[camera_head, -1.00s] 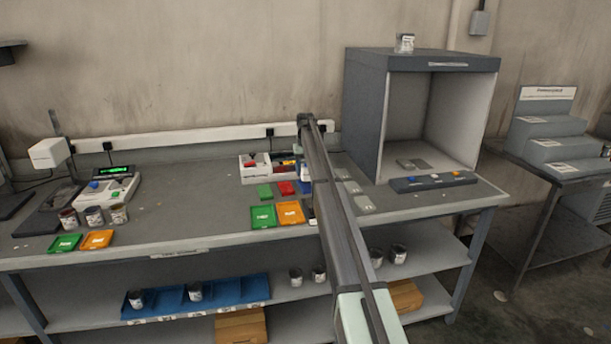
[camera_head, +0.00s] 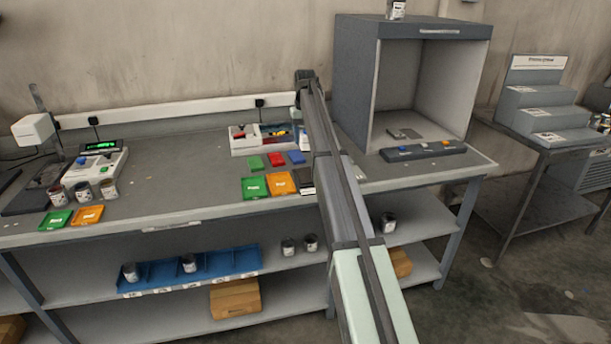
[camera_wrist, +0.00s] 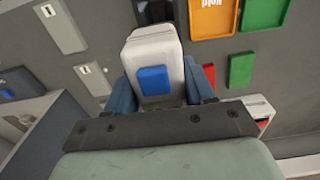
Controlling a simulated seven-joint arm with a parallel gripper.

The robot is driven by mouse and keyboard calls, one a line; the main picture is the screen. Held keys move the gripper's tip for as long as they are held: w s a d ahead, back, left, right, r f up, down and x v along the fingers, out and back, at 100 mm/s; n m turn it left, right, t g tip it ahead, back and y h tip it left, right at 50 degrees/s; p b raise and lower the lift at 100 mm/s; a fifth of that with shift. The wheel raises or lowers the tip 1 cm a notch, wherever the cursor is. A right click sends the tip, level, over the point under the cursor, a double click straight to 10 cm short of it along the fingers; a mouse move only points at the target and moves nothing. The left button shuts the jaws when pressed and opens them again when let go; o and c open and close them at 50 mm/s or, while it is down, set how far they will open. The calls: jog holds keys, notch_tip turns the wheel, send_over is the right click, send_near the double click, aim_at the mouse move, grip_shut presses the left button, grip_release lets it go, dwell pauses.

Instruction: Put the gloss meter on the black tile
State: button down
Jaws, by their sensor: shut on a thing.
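The gloss meter (camera_wrist: 153,55) is a white block with a blue pad on its face. In the wrist view it sits between the two blue fingers of my gripper (camera_wrist: 160,85), which is shut on it. A black tile (camera_wrist: 157,10) shows at the top edge of the wrist view, just beyond the meter and partly cut off. In the head view, a dark piece beside the orange tray (camera_head: 281,184) appears to be this tile (camera_head: 305,175). My arm hides most of the gripper and the meter there. I cannot tell the meter's height above the bench.
A green tray (camera_head: 255,188) lies left of the orange one. Small green, red and blue plates lie behind them. Grey numbered cards (camera_wrist: 62,25) lie to one side in the wrist view. A grey booth (camera_head: 354,85) stands right. Cans (camera_head: 82,192) stand at the left.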

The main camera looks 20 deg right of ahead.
jog(key=shift+s+a+f, duration=0.1)
jog(key=shift+s+f, duration=0.1)
jog(key=shift+s, duration=0.65)
jog(key=shift+s+f, duration=0.2)
jog(key=shift+f, duration=0.2)
send_over(306, 175)
jog(key=shift+w+f, duration=0.15)
jog(key=shift+f, duration=4.45)
jog(key=shift+c, duration=2)
grip_release()
jog(key=shift+f, duration=0.15)
notch_tip(306, 175, up, 12)
jog(key=shift+r, duration=0.15)
